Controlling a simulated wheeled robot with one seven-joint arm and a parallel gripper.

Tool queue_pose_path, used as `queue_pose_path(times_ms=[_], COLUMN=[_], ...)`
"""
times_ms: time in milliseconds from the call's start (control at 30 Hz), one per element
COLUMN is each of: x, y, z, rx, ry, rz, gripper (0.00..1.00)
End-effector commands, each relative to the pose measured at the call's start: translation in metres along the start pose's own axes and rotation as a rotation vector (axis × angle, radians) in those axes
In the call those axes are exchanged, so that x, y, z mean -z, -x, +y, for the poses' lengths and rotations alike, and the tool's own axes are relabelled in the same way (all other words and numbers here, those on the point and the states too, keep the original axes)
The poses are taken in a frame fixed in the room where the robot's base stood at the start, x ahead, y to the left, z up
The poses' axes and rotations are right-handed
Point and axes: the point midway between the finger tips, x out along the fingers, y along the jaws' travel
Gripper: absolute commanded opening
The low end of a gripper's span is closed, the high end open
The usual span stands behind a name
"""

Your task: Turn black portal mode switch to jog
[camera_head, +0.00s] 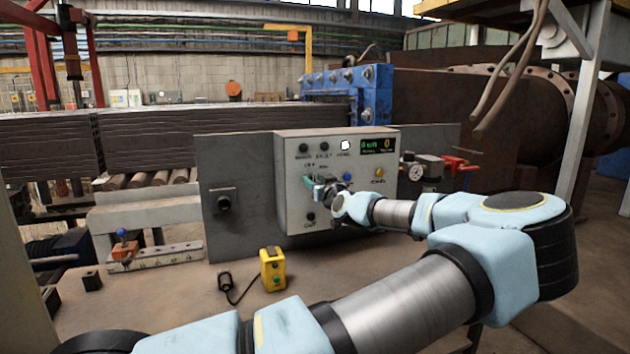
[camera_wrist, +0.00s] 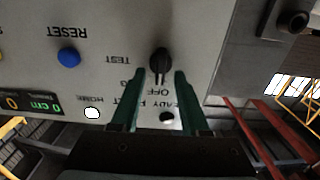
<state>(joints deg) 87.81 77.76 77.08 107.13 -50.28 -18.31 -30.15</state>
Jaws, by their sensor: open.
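The grey control box (camera_head: 345,215) faces me with the black mode switch, which is hidden behind my gripper in the head view. In the wrist view, which is upside down, the black mode switch (camera_wrist: 160,62) shows as a round knob with a narrow grip. Its grip points down in that picture, toward the OFF label; TEST is printed to its left. My gripper (camera_wrist: 157,80) is open, with one green fingertip on each side of the switch and a gap to it on both sides. In the head view my gripper (camera_head: 318,188) is at the panel's front. The jog label is not clearly readable.
A blue RESET button (camera_wrist: 68,57) and a lit white HOMED lamp (camera_wrist: 92,113) are left of the fingers in the wrist view. A yellow pendant (camera_head: 273,269) stands on the table (camera_head: 190,310). A gauge (camera_head: 416,172) is right of the box.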

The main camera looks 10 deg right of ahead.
Motion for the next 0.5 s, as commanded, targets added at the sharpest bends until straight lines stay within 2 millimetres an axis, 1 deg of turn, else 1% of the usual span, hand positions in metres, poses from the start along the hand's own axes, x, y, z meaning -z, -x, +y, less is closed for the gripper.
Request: queue_pose_path(times_ms=[67,400,467,500], x=[-0.0002,-0.0001,-0.0001,-0.0001], y=[0.0002,0.0004,0.0004,0.0004], z=[0.0001,0.0,0.0,0.0], rx=[0.0,0.0,0.0,0.0], ry=[0.0,0.0,0.0,0.0], rz=[0.0,0.0,0.0,0.0], gripper=[0.44,0.06,0.0,0.0])
